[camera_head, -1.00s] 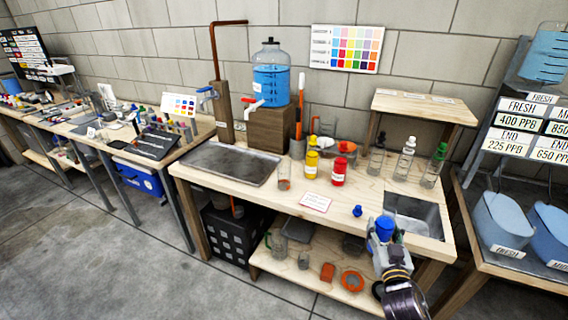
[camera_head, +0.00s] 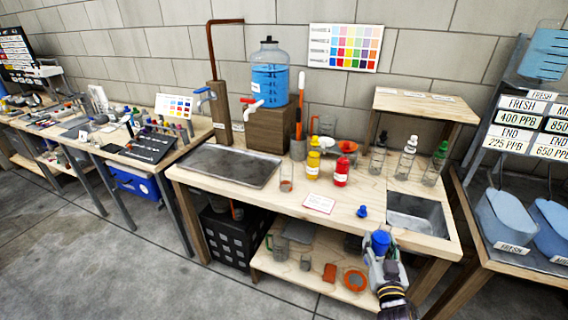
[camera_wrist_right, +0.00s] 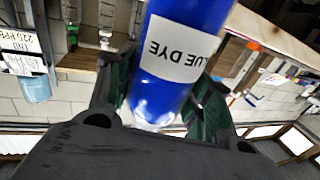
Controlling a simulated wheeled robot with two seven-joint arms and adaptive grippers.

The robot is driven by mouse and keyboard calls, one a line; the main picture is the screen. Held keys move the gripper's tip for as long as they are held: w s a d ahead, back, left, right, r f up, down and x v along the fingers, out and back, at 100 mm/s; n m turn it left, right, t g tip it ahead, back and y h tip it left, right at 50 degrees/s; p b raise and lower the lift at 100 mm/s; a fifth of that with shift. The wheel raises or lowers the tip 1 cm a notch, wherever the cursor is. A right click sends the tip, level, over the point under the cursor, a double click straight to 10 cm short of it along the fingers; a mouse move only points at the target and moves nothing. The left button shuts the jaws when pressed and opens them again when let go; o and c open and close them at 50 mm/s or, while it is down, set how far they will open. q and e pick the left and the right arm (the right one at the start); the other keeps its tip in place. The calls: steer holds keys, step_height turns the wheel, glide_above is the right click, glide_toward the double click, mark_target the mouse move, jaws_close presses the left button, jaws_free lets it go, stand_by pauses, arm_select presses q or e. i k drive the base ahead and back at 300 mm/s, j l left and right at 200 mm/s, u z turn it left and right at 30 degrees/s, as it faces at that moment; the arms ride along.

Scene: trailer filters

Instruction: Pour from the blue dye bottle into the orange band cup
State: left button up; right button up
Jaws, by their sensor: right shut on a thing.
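My right gripper (camera_head: 381,262) is shut on the blue dye bottle (camera_head: 380,242), near the front right edge of the workbench. In the right wrist view the bottle (camera_wrist_right: 172,70) sits between the dark green finger pads, and its white label reads BLUE DYE. The bottle's mouth is not clear to see. A small clear cup (camera_head: 287,178) with a faint orange tint stands on the bench beside the metal tray, apart from the bottle; it looks like the orange band cup. My left gripper is not in view.
A blue cap-like piece (camera_head: 362,211) lies on the bench near the sink (camera_head: 418,212). Yellow (camera_head: 313,163) and red (camera_head: 341,172) bottles stand behind the white card (camera_head: 319,203). Clear bottles stand at the back right. The bench around the card is mostly clear.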

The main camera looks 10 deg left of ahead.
mark_target(286, 176)
steer(key=i+j+z, duration=0.3)
steer(key=j, duration=1)
steer(key=j+z, duration=0.25)
steer(key=j, duration=1.1)
